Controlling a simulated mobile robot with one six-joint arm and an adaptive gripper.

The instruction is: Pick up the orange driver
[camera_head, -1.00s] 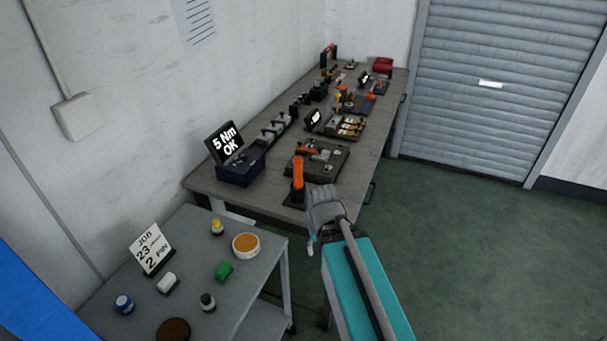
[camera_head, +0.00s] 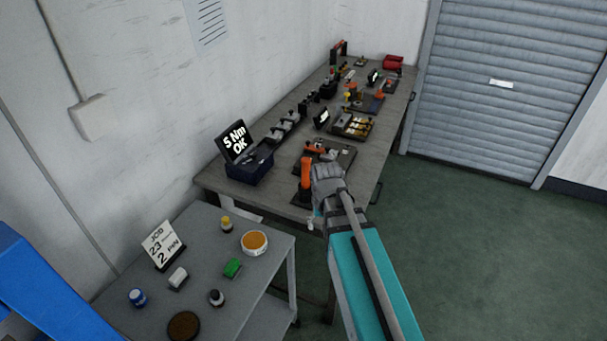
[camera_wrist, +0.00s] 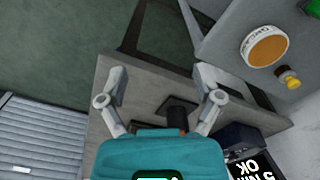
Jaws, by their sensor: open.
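The orange driver (camera_head: 306,172) stands upright on a dark base (camera_head: 301,197) at the near end of the long workbench. In the head view my wrist is just right of it and partly overlaps the base area. In the wrist view the driver (camera_wrist: 177,119) looks dark, rising from its black base between the spread fingers, nearer the right one. My gripper (camera_wrist: 160,78) is open, with nothing held between its fingers.
The torque display box (camera_head: 247,168) reading "5 Nm OK" stands left of the driver. A fixture plate (camera_head: 345,158) lies behind it. A grey side table (camera_head: 205,270) holds a job card, small bottles and an orange-topped tub. Green floor (camera_head: 450,240) is clear on the right.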

